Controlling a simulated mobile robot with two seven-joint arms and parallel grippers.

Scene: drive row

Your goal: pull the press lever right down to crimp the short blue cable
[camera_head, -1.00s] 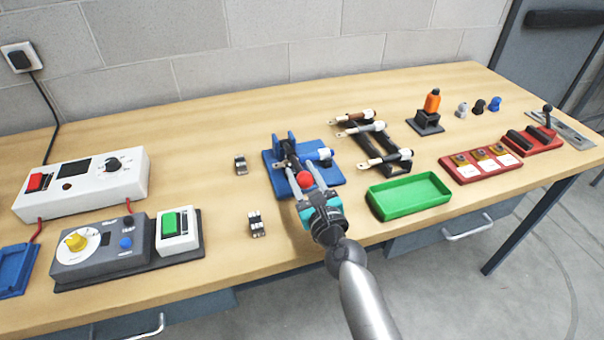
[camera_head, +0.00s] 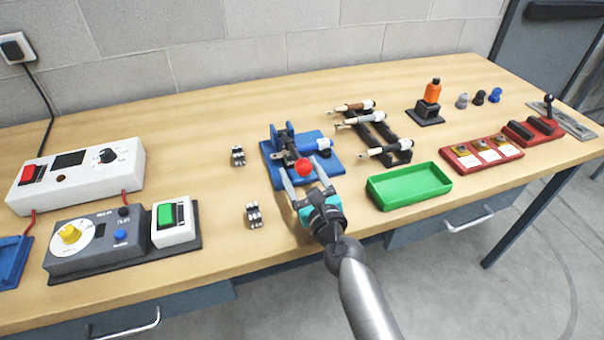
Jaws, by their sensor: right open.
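The blue crimping press (camera_head: 281,138) stands on its blue base plate in the middle of the bench. Its lever ends in a red ball knob (camera_head: 304,169) on the near side of the press. Whether a finger touches the knob I cannot tell. My left gripper is not in view.
A black rack (camera_head: 385,137) with brown, grey and black cables stands right of the press. A green tray (camera_head: 408,187) lies close to my right gripper. Small terminal blocks (camera_head: 254,214) lie left of it. Grey and white control boxes (camera_head: 100,245) fill the left side.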

